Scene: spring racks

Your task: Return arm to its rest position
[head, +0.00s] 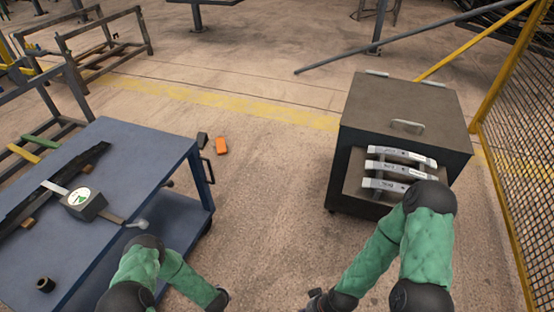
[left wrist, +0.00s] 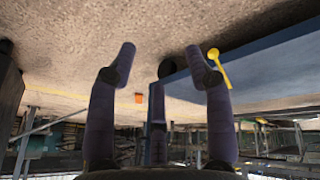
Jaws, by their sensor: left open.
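My left arm (head: 160,268), in a green sleeve, is bent low beside the blue table's right side in the head view. Its dark end runs to the bottom edge. In the left wrist view my left gripper (left wrist: 160,66) is open, its fingers spread with nothing between them. My right arm (head: 385,250), also green, is bent in front of the dark cabinet. Only a small dark part of its end (head: 317,298) shows at the bottom edge, so its jaws cannot be made out.
The blue table (head: 130,160) at left bears a grey tool with a round label (head: 84,204), a dark bar (head: 50,187) and a small dark cylinder (head: 45,285). The dark cabinet (head: 400,100) holds several labelled grey bars. An orange block (head: 221,145) lies on open floor between.

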